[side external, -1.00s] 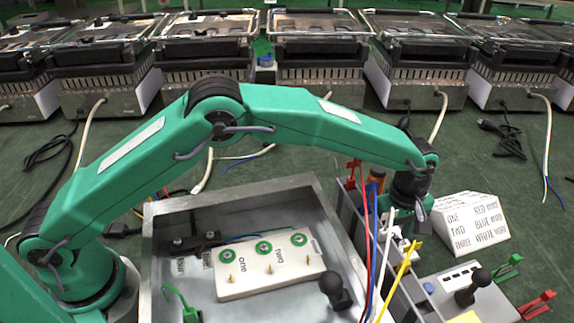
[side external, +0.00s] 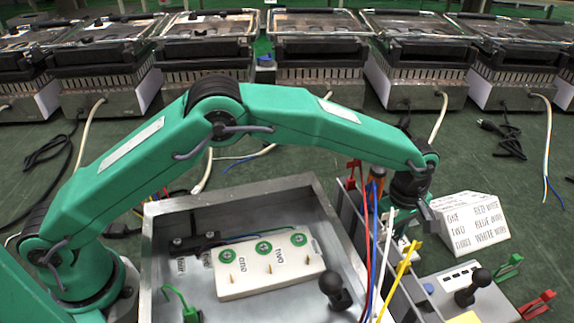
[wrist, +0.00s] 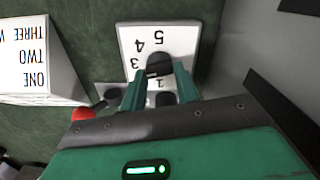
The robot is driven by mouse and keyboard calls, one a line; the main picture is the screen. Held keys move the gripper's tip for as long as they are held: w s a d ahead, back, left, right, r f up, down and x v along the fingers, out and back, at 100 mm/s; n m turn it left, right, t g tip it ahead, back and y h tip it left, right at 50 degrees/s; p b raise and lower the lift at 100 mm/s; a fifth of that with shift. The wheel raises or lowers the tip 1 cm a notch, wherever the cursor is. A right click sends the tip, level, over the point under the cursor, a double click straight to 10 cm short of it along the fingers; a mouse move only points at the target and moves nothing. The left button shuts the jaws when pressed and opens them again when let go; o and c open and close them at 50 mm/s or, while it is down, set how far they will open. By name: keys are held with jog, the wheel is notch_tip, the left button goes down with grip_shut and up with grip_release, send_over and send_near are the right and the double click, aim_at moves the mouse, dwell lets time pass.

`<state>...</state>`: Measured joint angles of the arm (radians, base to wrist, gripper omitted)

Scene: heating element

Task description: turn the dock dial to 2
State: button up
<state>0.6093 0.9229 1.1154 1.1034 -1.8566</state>
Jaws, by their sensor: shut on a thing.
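The dock dial (wrist: 158,62) is a dark knob on a white panel (wrist: 130,33) in the wrist view. The digits 5, 4, 3 and 1 show around it, upside down; the 2 is not visible, and my left finger covers that part of the panel. My gripper (wrist: 159,72) is shut on the dial, one finger on each side. I cannot tell exactly which digit the knob points to. In the side view my gripper (side external: 417,222) is low at the right, and the dial is hidden behind it and the wires.
A white sign (side external: 478,222) listing ONE, TWO, THREE with wire colours stands to the right of my gripper. Red, blue, white and yellow wires (side external: 378,250) rise just left of it. A metal tray (side external: 180,208) with a white terminal block (side external: 270,272) lies further left.

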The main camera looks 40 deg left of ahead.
jog(key=n, duration=0.6)
jog(key=shift+s, duration=0.1)
jog(key=shift+n, duration=0.3)
jog(key=o, duration=1)
jog(key=shift+r, duration=0.1)
jog(key=shift+r, duration=3.85)
